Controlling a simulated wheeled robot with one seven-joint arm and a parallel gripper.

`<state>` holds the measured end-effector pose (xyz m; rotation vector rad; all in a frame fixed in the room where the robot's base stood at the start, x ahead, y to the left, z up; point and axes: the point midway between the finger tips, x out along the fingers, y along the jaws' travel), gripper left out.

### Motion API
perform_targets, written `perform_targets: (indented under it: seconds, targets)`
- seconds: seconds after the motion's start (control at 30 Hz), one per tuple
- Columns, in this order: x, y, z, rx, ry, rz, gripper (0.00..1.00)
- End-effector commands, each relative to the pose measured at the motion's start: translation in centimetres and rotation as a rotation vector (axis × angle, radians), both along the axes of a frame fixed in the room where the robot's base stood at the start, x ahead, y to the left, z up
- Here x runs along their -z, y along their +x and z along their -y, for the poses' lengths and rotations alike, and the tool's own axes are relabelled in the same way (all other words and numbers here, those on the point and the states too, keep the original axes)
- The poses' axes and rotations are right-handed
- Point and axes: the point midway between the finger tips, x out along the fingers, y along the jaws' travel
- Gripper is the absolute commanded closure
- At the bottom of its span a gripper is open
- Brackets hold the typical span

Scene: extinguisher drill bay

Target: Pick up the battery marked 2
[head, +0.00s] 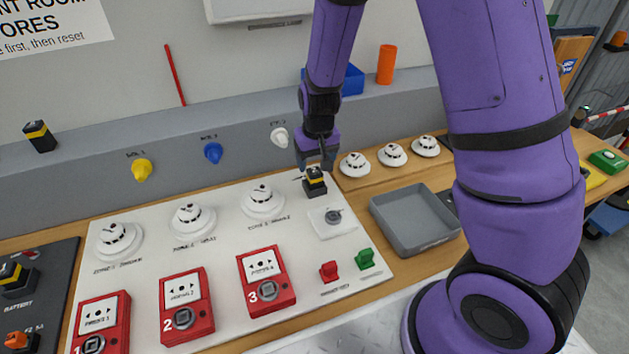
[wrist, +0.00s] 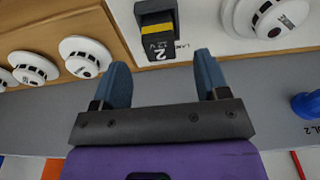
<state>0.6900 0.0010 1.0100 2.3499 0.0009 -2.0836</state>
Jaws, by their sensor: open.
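The battery marked 2 (head: 314,183) is a black block with a yellow band, standing at the upper right of the white panel (head: 150,275). In the wrist view the battery (wrist: 157,28) shows its "2" and "12 V" marking on the face towards my gripper. My gripper (head: 317,160) is just above and behind it in the head view. In the wrist view my gripper (wrist: 163,62) is open, with its blue fingers apart and nothing between them. The battery lies just beyond the fingertips, roughly in line with the gap.
Another black-and-yellow battery (head: 40,136) stands on the grey ledge at left, and one (head: 15,280) is on the dark board at far left. White detectors (head: 263,201) are close by. A key switch (head: 333,216) and an empty grey tray (head: 415,220) are near the battery.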

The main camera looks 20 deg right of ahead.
Motion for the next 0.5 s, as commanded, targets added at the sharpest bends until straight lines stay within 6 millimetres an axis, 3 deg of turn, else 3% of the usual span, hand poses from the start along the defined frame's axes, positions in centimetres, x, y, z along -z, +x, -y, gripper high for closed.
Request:
perform_targets:
  seconds: [0.5]
  targets:
    - [4.9, 1.0, 0.1, 0.002, 0.000, 0.000, 0.32]
